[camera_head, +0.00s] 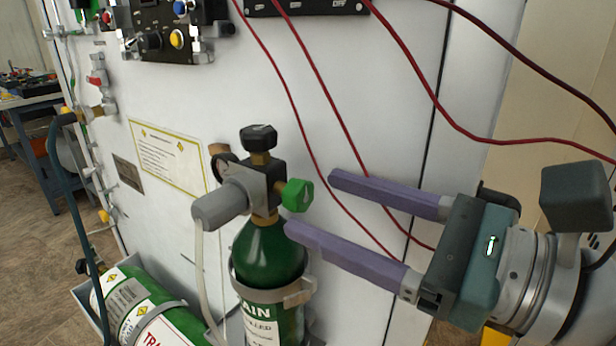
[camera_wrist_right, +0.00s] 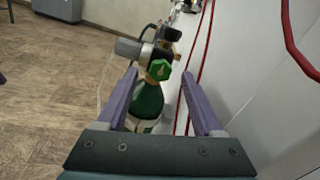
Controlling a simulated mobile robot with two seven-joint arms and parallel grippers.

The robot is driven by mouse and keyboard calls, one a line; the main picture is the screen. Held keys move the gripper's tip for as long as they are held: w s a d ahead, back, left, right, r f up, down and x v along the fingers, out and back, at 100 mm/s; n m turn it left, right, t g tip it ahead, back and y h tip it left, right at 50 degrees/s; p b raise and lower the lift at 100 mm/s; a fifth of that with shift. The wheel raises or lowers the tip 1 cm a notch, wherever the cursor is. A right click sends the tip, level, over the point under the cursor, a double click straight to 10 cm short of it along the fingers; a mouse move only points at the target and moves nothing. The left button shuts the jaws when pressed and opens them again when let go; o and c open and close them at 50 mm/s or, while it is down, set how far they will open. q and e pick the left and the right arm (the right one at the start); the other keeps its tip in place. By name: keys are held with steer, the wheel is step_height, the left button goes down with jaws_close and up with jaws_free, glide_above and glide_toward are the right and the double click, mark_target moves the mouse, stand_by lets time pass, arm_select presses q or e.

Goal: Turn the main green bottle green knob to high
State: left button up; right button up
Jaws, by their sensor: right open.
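The main green bottle (camera_head: 270,258) stands upright against the white panel, with a regulator on top. Its green knob (camera_head: 297,195) sits on the right side of the regulator. My right gripper (camera_head: 309,202) is open and empty, with its purple fingers pointing left toward the knob. The fingertips are close to the knob, one above its height and one below it in the picture. In the right wrist view the green knob (camera_wrist_right: 158,69) shows ahead, between the two fingers and just beyond their tips. I see no contact. My left gripper is not in view.
A second green bottle (camera_head: 150,312) lies on its side at lower left. Red cables (camera_head: 330,120) hang down the white panel (camera_head: 330,90) behind the gripper. A black control box (camera_head: 165,30) is at top left. A blue table (camera_head: 40,110) stands at far left.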

mark_target(306, 198)
steer(key=shift+x, duration=1.55)
jaws_close()
